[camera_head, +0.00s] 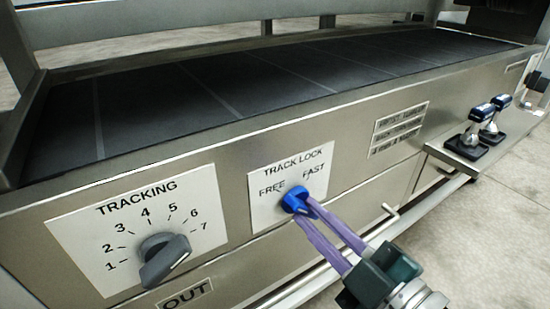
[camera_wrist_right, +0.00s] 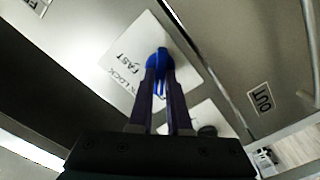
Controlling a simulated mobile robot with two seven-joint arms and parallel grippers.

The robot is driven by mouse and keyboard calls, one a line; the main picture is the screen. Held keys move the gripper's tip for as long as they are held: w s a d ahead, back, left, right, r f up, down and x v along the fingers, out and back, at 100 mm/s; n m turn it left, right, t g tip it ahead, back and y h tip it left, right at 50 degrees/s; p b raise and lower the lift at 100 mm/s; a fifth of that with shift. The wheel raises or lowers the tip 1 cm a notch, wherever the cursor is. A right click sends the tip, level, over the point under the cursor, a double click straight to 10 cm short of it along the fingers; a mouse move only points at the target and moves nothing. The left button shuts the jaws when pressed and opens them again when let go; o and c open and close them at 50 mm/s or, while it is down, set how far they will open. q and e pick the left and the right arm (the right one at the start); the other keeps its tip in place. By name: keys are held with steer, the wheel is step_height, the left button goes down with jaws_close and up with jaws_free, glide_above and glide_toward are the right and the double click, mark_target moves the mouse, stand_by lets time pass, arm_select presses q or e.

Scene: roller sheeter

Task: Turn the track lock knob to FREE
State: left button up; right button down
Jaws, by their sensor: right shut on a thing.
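The track lock knob (camera_head: 296,199) is blue and sits on a white plate (camera_head: 262,217) marked TRACK LOCK, with FREE at upper left and FAST at upper right. My right gripper (camera_head: 303,209) reaches up from the lower right, its two purple fingers shut on the knob. In the right wrist view the knob (camera_wrist_right: 158,65) shows between and beyond the fingertips (camera_wrist_right: 158,78). The fingers partly hide the knob, so I cannot tell exactly where it points. My left gripper is not in view.
A grey tracking knob (camera_head: 163,258) on a numbered plate (camera_head: 82,240) stands out to the left. A dark belt bed (camera_head: 230,90) lies above the panel. A horizontal rail (camera_head: 300,285) runs below. Two blue-topped levers (camera_head: 482,113) stand at right. Open floor lies at lower right.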

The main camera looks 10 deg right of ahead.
stand_by(0.3)
steer(key=c, duration=0.9)
jaws_free()
steer(key=shift+o, duration=0.2)
steer(key=shift+s, duration=0.1)
steer(key=shift+s+d, duration=0.1)
steer(key=shift+s, duration=0.15)
steer(key=p+v, duration=0.3)
steer(key=v, duration=0.6)
steer(key=shift+s, duration=0.1)
